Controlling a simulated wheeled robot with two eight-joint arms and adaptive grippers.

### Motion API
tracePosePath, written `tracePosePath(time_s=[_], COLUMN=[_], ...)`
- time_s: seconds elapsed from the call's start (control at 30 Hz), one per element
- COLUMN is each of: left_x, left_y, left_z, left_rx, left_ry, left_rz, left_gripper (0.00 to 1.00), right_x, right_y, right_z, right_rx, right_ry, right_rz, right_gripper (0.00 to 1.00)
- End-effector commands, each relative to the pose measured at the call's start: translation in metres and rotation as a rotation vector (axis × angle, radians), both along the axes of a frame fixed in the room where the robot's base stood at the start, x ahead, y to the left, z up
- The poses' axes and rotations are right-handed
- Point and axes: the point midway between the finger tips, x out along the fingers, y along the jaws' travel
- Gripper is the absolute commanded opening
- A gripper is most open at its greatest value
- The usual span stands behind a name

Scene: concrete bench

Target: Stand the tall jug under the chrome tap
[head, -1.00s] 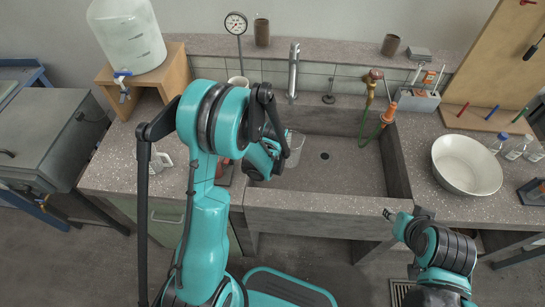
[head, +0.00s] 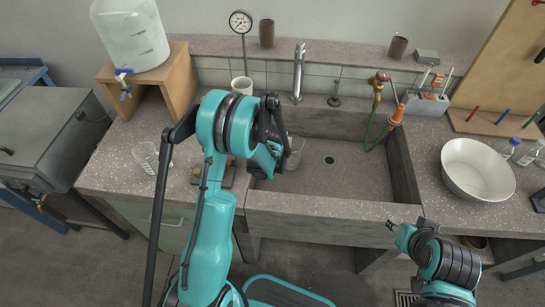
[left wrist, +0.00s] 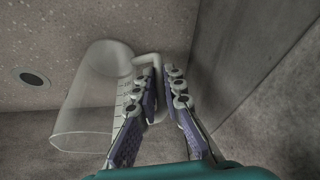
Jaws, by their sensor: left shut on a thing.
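The tall jug is clear, with graduation marks and a handle. In the left wrist view the jug (left wrist: 85,105) lies beside my left gripper (left wrist: 160,95), whose fingers are shut on its handle. In the head view the jug (head: 295,152) is in the left part of the sink, partly hidden by my gripper (head: 279,150). I cannot tell whether it touches the sink floor. The chrome tap (head: 298,72) rises behind the sink's back edge, beyond the jug. My right gripper (head: 392,226) is in front of the sink, away from the jug; its jaws are too small to read.
The grey sink (head: 330,208) has a drain (head: 329,160) and a clear middle. A red tap with a green hose (head: 369,136) stands at its right. Another clear jug (head: 146,157) and a white mug (head: 242,85) stand left; a white bowl (head: 477,170) stands right.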

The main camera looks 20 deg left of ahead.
Motion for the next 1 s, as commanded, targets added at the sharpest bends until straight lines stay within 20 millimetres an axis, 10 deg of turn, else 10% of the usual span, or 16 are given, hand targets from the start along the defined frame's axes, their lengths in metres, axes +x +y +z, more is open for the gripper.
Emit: tracePosePath(time_s=[0.07,0.17,0.57,1.0], left_x=[0.0,0.0,-0.001,-0.032], left_y=[0.0,0.0,-0.001,-0.017], left_z=[-0.004,-0.002,0.006,0.09], left_rx=[0.0,0.0,0.0,0.0], left_ry=[0.0,0.0,0.0,0.0], left_rz=[0.0,0.0,0.0,-0.001], left_gripper=[0.0,0.3,0.3,0.3], right_x=[0.0,0.0,0.0,0.0], right_y=[0.0,0.0,0.0,0.0], right_z=[-0.004,-0.003,0.004,0.038], right_rx=[0.0,0.0,0.0,0.0], right_ry=[0.0,0.0,0.0,0.0], right_rz=[0.0,0.0,0.0,0.0], right_gripper=[0.4,0.4,0.4,0.4])
